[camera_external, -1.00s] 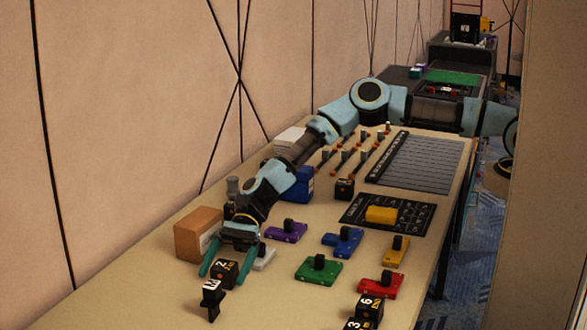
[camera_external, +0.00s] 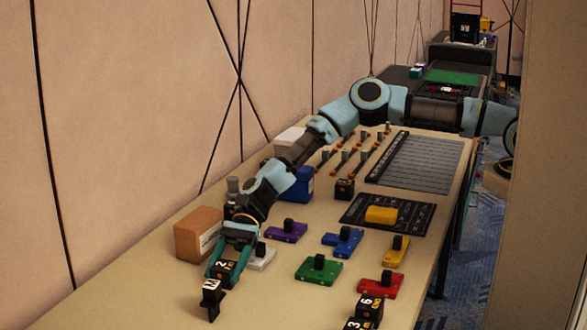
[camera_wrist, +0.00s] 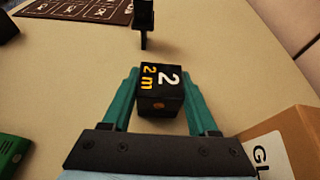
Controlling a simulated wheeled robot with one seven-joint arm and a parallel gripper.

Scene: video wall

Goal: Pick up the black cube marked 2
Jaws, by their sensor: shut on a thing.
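The black cube marked 2 (camera_external: 222,271) sits on the table near its left front part, and also shows in the wrist view (camera_wrist: 160,88) with a white 2 and yellow "2 m" on its top. My gripper (camera_external: 221,266) has its teal fingers on both sides of the cube, shut on it. In the wrist view my gripper (camera_wrist: 160,92) shows a finger against each side of the cube. The cube appears to rest on the table.
A small black stand (camera_external: 211,298) is just beyond the cube. A cardboard box (camera_external: 198,233) stands close to the left. A white block (camera_external: 262,257), purple (camera_external: 286,232), green (camera_external: 318,269) and red (camera_external: 380,285) pieces lie to the right.

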